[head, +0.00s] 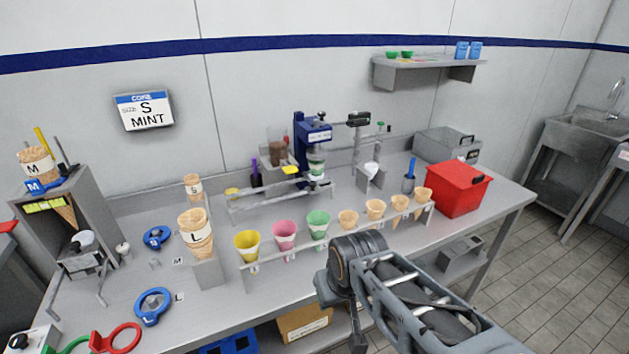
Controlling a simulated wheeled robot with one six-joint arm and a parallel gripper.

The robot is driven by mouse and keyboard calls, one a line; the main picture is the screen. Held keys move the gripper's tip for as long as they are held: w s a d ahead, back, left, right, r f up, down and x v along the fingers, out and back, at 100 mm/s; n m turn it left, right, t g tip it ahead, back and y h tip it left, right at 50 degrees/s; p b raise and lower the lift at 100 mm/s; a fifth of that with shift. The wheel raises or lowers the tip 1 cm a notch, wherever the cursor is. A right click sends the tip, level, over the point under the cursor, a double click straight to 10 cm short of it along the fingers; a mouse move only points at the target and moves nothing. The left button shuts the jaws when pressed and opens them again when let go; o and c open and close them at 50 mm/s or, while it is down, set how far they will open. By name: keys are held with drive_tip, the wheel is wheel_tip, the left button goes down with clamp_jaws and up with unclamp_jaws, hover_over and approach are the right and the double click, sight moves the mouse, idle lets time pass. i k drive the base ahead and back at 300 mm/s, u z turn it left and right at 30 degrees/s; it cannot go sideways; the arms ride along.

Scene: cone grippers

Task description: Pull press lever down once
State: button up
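The press (299,130) is a blue upright machine at the back middle of the table. It has a labelled blue head and a clear cylinder below it with something green in it. A dark handle-like block (358,118) on a grey post stands just right of the head. It may be the lever, but I cannot tell for sure. My gripper (340,298) is at the lower middle, in front of the table edge and well apart from the press. Its fingers are not clearly visible, so I cannot tell whether it is open or holds anything.
A rack (335,244) of coloured and plain cones stands between my arm and the press. A large cone marked L (195,232) stands to the left. The sign (144,110) reads S MINT.

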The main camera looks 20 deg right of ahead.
sight(360, 121)
drive_tip(key=z, duration=0.5)
drive_tip(key=k, duration=1.35)
drive_tip(key=z, duration=0.3)
drive_tip(key=i, duration=0.5)
drive_tip(key=z, duration=0.65)
drive_tip(key=i, duration=1.65)
drive_tip(key=u, duration=1.4)
drive_tip(key=i, duration=0.4)
drive_tip(key=u, duration=0.25)
